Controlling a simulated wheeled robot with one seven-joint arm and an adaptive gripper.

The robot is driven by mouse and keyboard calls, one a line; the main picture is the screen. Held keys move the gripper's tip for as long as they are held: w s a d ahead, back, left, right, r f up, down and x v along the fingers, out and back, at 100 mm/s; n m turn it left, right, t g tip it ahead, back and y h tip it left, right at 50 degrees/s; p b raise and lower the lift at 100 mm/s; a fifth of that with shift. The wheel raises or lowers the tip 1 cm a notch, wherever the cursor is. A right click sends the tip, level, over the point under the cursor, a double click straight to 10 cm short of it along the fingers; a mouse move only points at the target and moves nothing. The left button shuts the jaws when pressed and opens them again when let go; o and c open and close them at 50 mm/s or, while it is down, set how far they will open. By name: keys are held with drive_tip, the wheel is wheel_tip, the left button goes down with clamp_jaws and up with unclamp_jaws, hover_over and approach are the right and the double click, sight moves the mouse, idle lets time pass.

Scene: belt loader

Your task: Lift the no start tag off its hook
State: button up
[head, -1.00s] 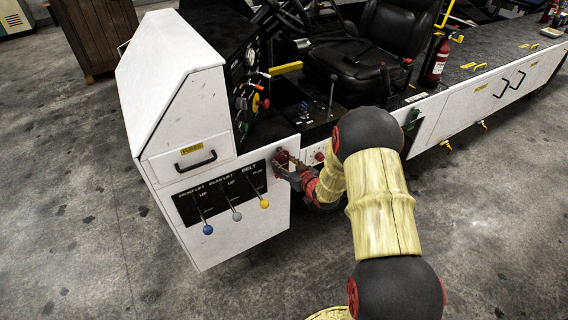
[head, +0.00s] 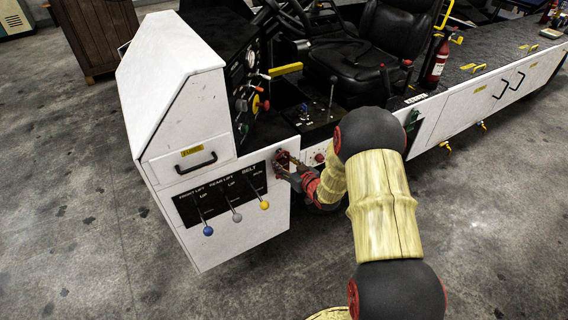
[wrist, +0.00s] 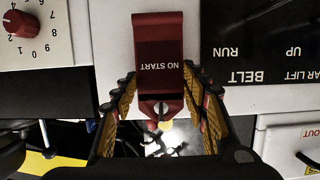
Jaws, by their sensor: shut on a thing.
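The red no start tag (wrist: 160,62) shows in the wrist view, its white lettering upside down and a small hole with a metal piece at its lower end. My gripper (wrist: 162,92) is shut on the tag, with one yellow-padded finger at each side of it. In the head view my gripper (head: 286,168) is at the white panel's right edge, beside the belt lever plate. The tag is small and mostly hidden by the fingers there. I cannot tell whether the tag still bears on its hook.
The black lever plate (head: 222,195) has blue, grey and yellow knobs to the left of my gripper. A red dial (wrist: 22,23) sits on a panel in the wrist view. The seat (head: 365,60) and the steering wheel are behind. Open floor lies at the right front.

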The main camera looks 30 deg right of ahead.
drive_tip(key=shift+s+r, duration=0.15)
drive_tip(key=shift+s, duration=0.45)
drive_tip(key=shift+s+r, duration=0.1)
drive_tip(key=shift+s, duration=0.05)
drive_tip(key=shift+p+v, duration=0.6)
drive_tip(key=shift+v, duration=0.35)
drive_tip(key=shift+s, duration=0.2)
approach(283, 162)
drive_tip(key=shift+f+p, duration=0.4)
drive_tip(key=shift+f, duration=0.25)
